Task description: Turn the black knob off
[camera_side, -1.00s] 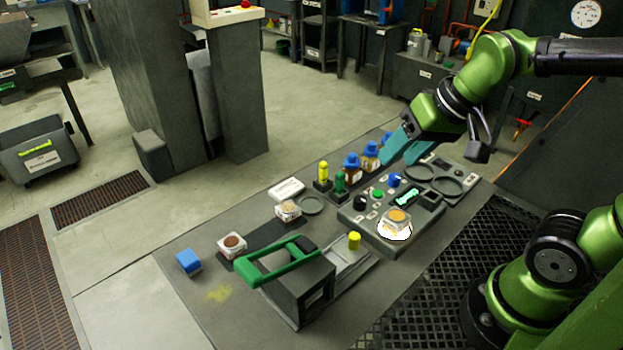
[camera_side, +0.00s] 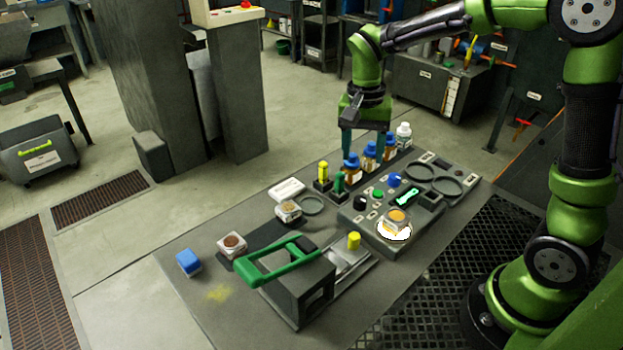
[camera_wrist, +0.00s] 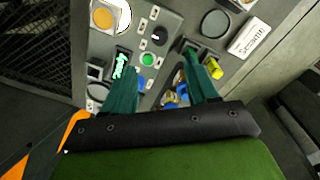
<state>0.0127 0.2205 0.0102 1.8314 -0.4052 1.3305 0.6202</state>
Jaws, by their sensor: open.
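The black knob (camera_side: 360,202) sits on the grey control panel (camera_side: 370,232), left of a green button (camera_side: 378,193) and a blue knob (camera_side: 394,179). In the wrist view the black knob (camera_wrist: 159,36) is beyond the fingertips, with the green button (camera_wrist: 148,60) nearer. I cannot tell the knob's setting. My gripper (camera_side: 365,138) points down with its teal fingers apart and nothing seen held. It is above and behind the panel, over the blue-capped bottles (camera_side: 351,166). The wrist view also shows the spread fingers (camera_wrist: 160,85).
A green display (camera_side: 408,196) and a lit round pad with a jar (camera_side: 396,222) are on the panel. A yellow-topped post (camera_side: 323,174) and a white-capped bottle (camera_side: 404,134) stand along the back. A green-handled press (camera_side: 285,262) stands at front left.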

